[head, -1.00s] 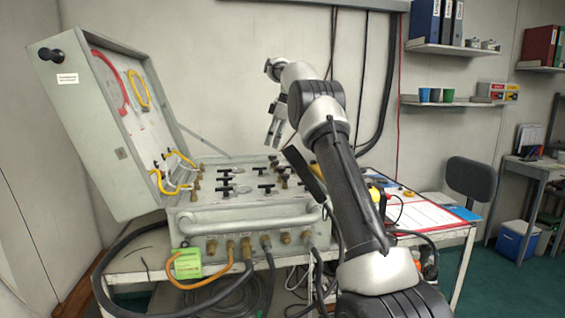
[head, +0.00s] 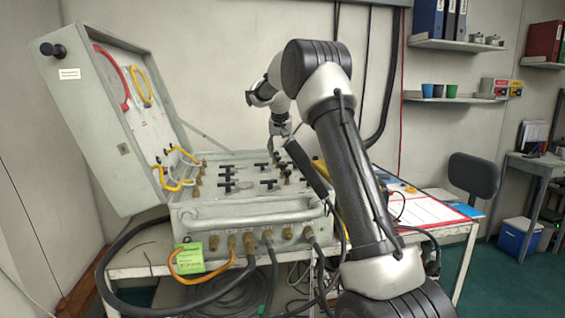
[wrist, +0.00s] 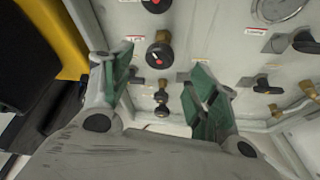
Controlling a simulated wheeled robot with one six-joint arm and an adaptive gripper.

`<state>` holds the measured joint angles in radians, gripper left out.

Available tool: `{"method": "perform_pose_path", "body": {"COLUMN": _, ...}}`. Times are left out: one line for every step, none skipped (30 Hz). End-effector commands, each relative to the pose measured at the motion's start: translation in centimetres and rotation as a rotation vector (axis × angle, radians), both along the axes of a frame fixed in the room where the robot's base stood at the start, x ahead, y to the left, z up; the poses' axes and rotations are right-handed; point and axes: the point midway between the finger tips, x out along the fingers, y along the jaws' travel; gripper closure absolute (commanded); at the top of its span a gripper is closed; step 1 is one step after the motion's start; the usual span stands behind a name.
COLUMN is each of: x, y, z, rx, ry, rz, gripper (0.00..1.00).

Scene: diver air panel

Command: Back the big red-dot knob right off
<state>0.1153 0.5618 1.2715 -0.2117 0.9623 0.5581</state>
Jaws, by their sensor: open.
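In the head view my gripper (head: 279,142) hangs above the back right of the valve panel (head: 245,212), and I cannot make out the red dot there.
Smaller knobs and fittings (wrist: 161,97) stand below the red-dot knob. Black lever handles (wrist: 262,84) and a gauge (wrist: 279,8) are at the right. A yellow and black object (wrist: 62,40) is close on the left. The raised case lid (head: 110,120) stands at the panel's left.

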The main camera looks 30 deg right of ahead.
Motion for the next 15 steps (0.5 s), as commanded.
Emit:
{"method": "perform_pose_path", "body": {"x": 0.2, "y": -0.2, "z": -1.1, "rx": 0.000, "ry": 0.006, "rz": -0.001, "gripper": 0.41}}
{"method": "perform_pose_path", "body": {"x": 0.4, "y": -0.3, "z": -1.5, "rx": 0.001, "ry": 0.004, "rz": -0.001, "gripper": 0.41}}
{"method": "perform_pose_path", "body": {"x": 0.6, "y": -0.5, "z": -2.2, "rx": 0.000, "ry": 0.005, "rz": 0.000, "gripper": 0.41}}
{"method": "perform_pose_path", "body": {"x": 0.8, "y": -0.6, "z": -2.6, "rx": 0.000, "ry": 0.005, "rz": 0.000, "gripper": 0.41}}
{"method": "perform_pose_path", "body": {"x": 0.9, "y": -0.7, "z": -3.1, "rx": 0.000, "ry": 0.005, "rz": 0.000, "gripper": 0.41}}
{"method": "perform_pose_path", "body": {"x": 1.1, "y": -0.8, "z": -3.5, "rx": 0.000, "ry": 0.004, "rz": 0.000, "gripper": 0.41}}
{"method": "perform_pose_path", "body": {"x": 1.3, "y": -0.9, "z": -3.9, "rx": 0.001, "ry": 0.003, "rz": 0.001, "gripper": 0.41}}
{"method": "perform_pose_path", "body": {"x": 1.4, "y": -1.0, "z": -4.2, "rx": 0.000, "ry": 0.004, "rz": 0.000, "gripper": 0.41}}
{"method": "perform_pose_path", "body": {"x": 1.5, "y": -1.1, "z": -4.5, "rx": 0.000, "ry": 0.004, "rz": 0.000, "gripper": 0.41}}
{"method": "perform_pose_path", "body": {"x": 1.6, "y": -1.1, "z": -4.7, "rx": 0.000, "ry": 0.004, "rz": 0.000, "gripper": 0.41}}
{"method": "perform_pose_path", "body": {"x": 1.6, "y": -1.1, "z": -4.9, "rx": 0.001, "ry": 0.003, "rz": 0.001, "gripper": 0.41}}
{"method": "perform_pose_path", "body": {"x": 1.7, "y": -1.2, "z": -5.0, "rx": 0.000, "ry": 0.002, "rz": 0.001, "gripper": 0.41}}
{"method": "perform_pose_path", "body": {"x": 1.7, "y": -1.2, "z": -5.1, "rx": 0.000, "ry": 0.002, "rz": 0.001, "gripper": 0.41}}
{"method": "perform_pose_path", "body": {"x": 1.7, "y": -1.2, "z": -5.1, "rx": -0.001, "ry": 0.002, "rz": 0.001, "gripper": 0.41}}
{"method": "perform_pose_path", "body": {"x": 1.7, "y": -1.2, "z": -5.1, "rx": 0.000, "ry": 0.001, "rz": 0.001, "gripper": 0.41}}
